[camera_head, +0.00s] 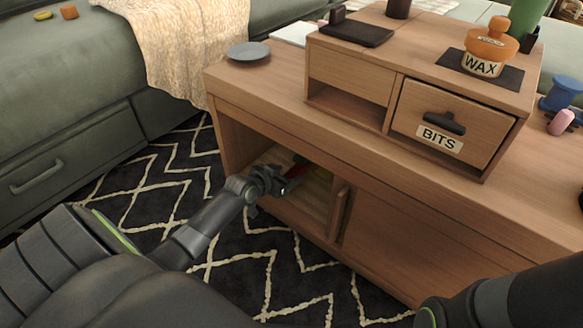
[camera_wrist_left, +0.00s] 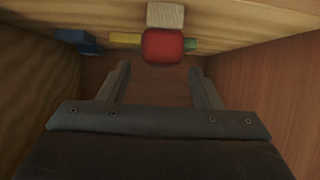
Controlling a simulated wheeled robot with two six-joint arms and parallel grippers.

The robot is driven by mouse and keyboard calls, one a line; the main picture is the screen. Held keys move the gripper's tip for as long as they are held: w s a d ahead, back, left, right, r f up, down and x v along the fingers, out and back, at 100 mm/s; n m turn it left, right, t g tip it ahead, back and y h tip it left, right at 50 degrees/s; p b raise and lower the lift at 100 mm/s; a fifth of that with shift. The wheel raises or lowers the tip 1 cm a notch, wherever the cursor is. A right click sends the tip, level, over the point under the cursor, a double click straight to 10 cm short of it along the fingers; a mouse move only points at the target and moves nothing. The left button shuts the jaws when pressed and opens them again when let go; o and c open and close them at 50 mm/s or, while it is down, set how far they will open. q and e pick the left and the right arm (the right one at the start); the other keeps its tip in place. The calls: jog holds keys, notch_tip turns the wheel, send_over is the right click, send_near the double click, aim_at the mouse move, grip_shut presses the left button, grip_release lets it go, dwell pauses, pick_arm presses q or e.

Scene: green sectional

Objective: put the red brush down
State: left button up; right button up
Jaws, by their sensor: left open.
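In the left wrist view, a red rounded end (camera_wrist_left: 162,47) lies beyond and between the spread fingertips of my left gripper (camera_wrist_left: 161,74). The fingers are apart, with bare wood between them. I cannot tell whether the red thing rests on the compartment floor. Its far part is hidden. My right gripper is outside the view; only part of that arm shows at the lower right.
A pale wooden block (camera_wrist_left: 165,14), a blue piece (camera_wrist_left: 78,41), a yellow piece (camera_wrist_left: 126,38) and a green piece (camera_wrist_left: 190,44) lie around the red end. Compartment walls stand close on both sides. The cabinet top holds a drawer unit (camera_head: 345,68) and grey plate (camera_head: 249,51).

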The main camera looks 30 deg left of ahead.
pick_arm(q)
jog(key=p+v, duration=0.4)
jog(key=v, duration=0.3)
jog(key=shift+s, duration=0.2)
dwell(0.4)
